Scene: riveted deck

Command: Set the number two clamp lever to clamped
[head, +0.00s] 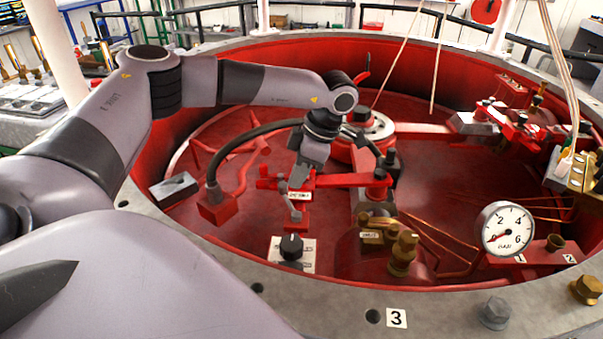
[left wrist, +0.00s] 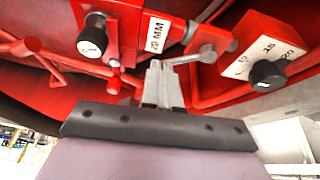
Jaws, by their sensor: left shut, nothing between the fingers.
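A small grey lever with a rounded end (left wrist: 200,55) stands beside a white "20 MM" label (left wrist: 157,33) on a red block in the left wrist view. The label also shows in the head view (head: 299,195), with the grey lever (head: 296,214) just below it. I cannot read a number two on this lever. My left gripper (head: 298,182) points down at the lever, its fingers shut and empty. In the left wrist view its fingertips (left wrist: 157,66) are close to the lever's arm; whether they touch is unclear. My right gripper is not in view.
A black knob (head: 291,247) on a white plate is in front of the lever. Brass fittings (head: 403,252) and a dial gauge (head: 508,229) stand to the right. A black hose (head: 235,145) arches left of the gripper. The grey riveted rim (head: 440,318) surrounds the red well.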

